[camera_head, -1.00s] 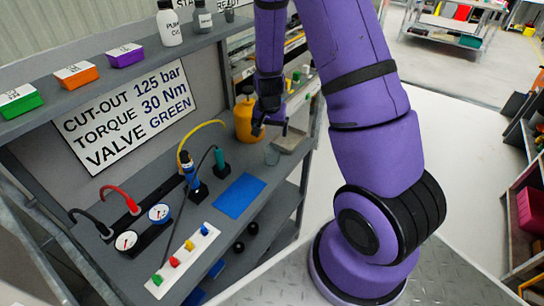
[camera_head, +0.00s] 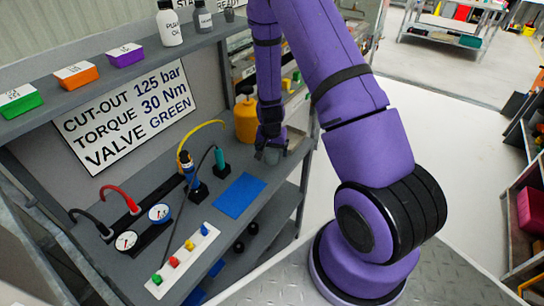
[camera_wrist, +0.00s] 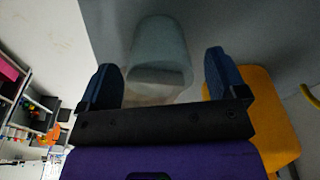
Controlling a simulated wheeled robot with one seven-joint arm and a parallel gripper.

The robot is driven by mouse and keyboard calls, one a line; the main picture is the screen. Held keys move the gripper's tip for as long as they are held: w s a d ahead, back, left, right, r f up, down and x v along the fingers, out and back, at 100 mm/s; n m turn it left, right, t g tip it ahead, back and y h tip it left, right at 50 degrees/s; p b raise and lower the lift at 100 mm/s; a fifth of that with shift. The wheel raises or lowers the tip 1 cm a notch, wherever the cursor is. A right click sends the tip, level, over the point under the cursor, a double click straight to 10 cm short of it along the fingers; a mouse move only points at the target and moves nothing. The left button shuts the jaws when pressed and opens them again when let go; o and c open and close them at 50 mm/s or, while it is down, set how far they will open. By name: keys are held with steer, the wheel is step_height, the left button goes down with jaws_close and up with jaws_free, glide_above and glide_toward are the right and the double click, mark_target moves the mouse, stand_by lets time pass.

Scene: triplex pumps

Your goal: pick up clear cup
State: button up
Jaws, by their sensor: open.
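The clear cup (camera_wrist: 158,45) stands on the grey shelf and shows in the wrist view between and just beyond my two fingers. It looks greyish and see-through. My gripper (camera_wrist: 160,80) is open, with one blue-padded finger on each side of the cup and no clear contact. In the head view, my gripper (camera_head: 271,150) is low over the shelf near its right end, and the cup (camera_head: 272,156) is mostly hidden behind and below it.
A yellow-orange bottle (camera_head: 246,122) stands close beside my gripper. A blue mat (camera_head: 239,195) lies on the shelf in front. A teal-topped fitting (camera_head: 220,162) and gauges (camera_head: 160,213) are to the left. An upper shelf (camera_head: 130,75) holds small boxes.

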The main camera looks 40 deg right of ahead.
steer(key=shift+w+d+f, duration=0.1)
steer(key=shift+f, duration=0.9)
steer(key=c, duration=1)
steer(key=shift+r, duration=0.2)
steer(key=shift+r, duration=0.6)
step_height(320, 180, up, 2)
steer(key=s+a, duration=0.3)
steer(key=s+a+r, duration=0.1)
steer(key=s+a, duration=0.2)
steer(key=a, duration=0.1)
steer(key=s+a, duration=0.3)
steer(key=a, duration=0.1)
steer(key=shift+a+r, duration=0.15)
steer(key=shift+s+a+r, duration=0.1)
steer(key=shift+s+a, duration=0.35)
steer(key=shift+a, duration=0.15)
